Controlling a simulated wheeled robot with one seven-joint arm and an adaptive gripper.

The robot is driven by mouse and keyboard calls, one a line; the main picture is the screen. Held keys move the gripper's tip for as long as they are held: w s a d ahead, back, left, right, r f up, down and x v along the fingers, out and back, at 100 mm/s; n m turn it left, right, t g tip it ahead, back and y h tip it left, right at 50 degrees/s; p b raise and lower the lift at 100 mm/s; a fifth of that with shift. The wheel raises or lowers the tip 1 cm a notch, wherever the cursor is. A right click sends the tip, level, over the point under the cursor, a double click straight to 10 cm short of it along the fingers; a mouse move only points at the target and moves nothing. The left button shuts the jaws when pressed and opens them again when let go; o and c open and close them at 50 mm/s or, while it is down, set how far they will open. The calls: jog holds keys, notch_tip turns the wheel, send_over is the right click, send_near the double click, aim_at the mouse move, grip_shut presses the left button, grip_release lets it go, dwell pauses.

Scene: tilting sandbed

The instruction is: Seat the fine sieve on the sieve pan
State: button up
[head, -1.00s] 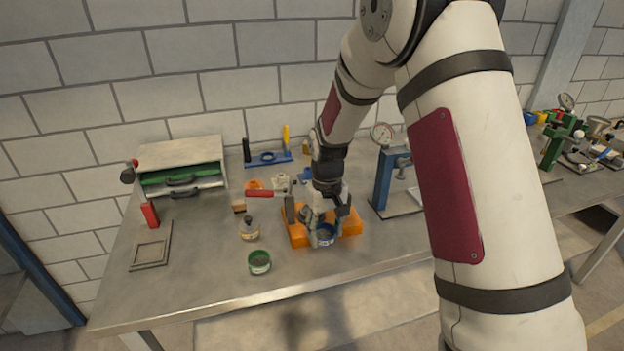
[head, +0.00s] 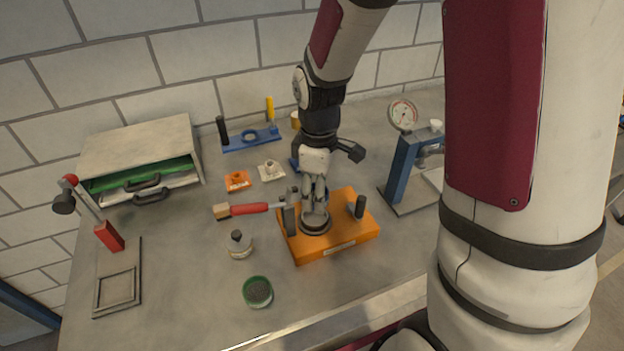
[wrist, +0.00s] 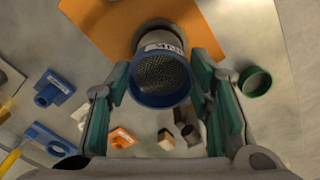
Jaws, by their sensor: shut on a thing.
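My gripper (wrist: 162,85) is shut on a blue-rimmed mesh sieve (wrist: 163,80), with a green-faced finger on each side of it in the wrist view. A label shows at its edge; I cannot read it. In the head view my gripper (head: 315,190) points down over an orange fixture (head: 338,240). A round grey metal part (head: 315,224), seemingly the sieve pan, sits on the fixture beneath it. A grey cylinder (wrist: 166,27) shows beyond the sieve in the wrist view. I cannot tell whether sieve and pan touch.
A red-handled clamp (head: 248,209) reaches left from the fixture. A green-rimmed sieve (head: 257,292) and a small knobbed weight (head: 239,244) stand on the table to the left. A gauge press (head: 404,160) stands at right, a drawer box (head: 140,160) at back left.

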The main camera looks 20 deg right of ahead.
jog(key=shift+w+f+b, duration=0.1)
jog(key=shift+f+b, duration=0.65)
jog(key=shift+f, duration=0.5)
jog(key=shift+f+b, duration=0.5)
jog(key=shift+f, duration=0.35)
jog(key=shift+f, duration=0.6)
jog(key=o, duration=1.2)
jog(key=shift+o, duration=0.2)
notch_tip(320, 180, up, 11)
jog(key=shift+r, duration=0.5)
